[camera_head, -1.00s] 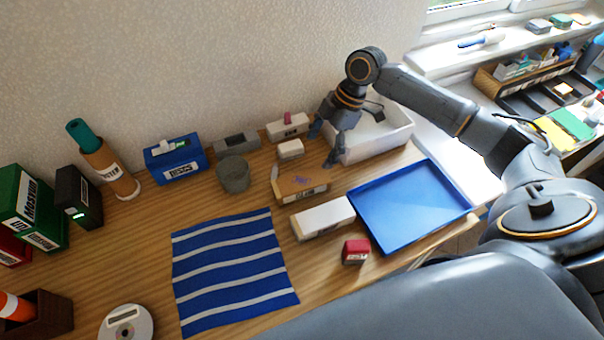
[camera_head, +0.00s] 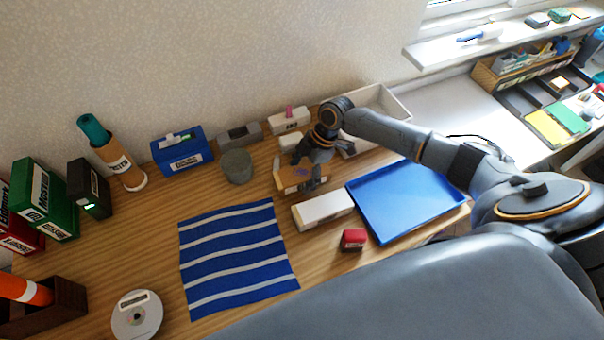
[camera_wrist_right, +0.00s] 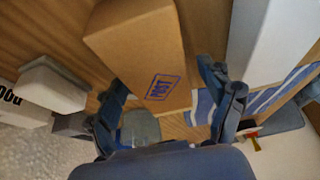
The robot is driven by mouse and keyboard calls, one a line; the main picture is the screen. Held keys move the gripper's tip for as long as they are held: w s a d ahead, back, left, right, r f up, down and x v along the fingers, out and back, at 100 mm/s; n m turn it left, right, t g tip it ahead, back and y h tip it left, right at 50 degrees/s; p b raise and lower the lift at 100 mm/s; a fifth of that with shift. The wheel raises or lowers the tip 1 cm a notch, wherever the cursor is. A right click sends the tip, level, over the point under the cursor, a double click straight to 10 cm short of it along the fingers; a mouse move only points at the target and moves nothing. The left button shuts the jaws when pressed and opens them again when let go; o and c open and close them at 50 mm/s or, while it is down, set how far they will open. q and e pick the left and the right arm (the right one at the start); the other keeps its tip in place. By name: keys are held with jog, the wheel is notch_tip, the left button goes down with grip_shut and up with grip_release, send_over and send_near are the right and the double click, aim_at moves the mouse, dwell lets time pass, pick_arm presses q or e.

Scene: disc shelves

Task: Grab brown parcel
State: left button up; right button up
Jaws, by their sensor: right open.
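The brown parcel (camera_head: 287,182) lies on the wooden table, between a small white box behind it and a longer white box in front. In the right wrist view the parcel (camera_wrist_right: 140,45) shows large, with a blue "POST" stamp, and reaches between the fingers. My right gripper (camera_head: 308,169) is open and is at the parcel's right part, hiding some of it. In the right wrist view its fingers (camera_wrist_right: 165,92) stand on either side of the parcel, with a gap visible at the right. Whether they touch it cannot be told. My left gripper is not in view.
The long white box (camera_head: 322,210) and blue tray (camera_head: 405,203) lie in front and to the right. A small white box (camera_head: 290,140), a grey cup (camera_head: 237,167) and a white bin (camera_head: 385,105) are close by. A striped blue cloth (camera_head: 235,255) lies at the left front.

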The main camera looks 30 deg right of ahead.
jog(key=c, duration=1.4)
jog(key=shift+o, duration=0.2)
